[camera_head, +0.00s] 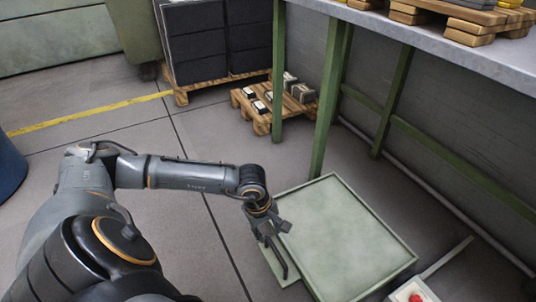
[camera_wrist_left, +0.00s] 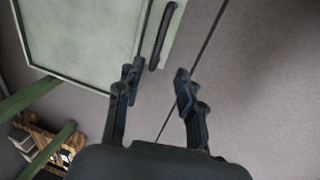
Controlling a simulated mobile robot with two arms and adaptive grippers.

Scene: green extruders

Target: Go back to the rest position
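My left gripper (camera_head: 271,228) hangs at the end of my left arm, beside the left edge of a low pale green box (camera_head: 345,238). In the left wrist view its two fingers (camera_wrist_left: 157,78) are spread apart with nothing between them. A dark bar-shaped handle (camera_wrist_left: 160,38) on the box's side lies just beyond the fingers; in the head view it shows (camera_head: 278,260) just below the gripper. I cannot tell whether the fingers touch it. My right gripper is not in view.
A grey-topped bench (camera_head: 440,40) on green legs stands at right, with pallets on top. A small pallet (camera_head: 262,118) with boxes and a pallet of black crates (camera_head: 215,40) stand behind. A blue drum (camera_head: 8,165) is at left. Floor around my arm is clear.

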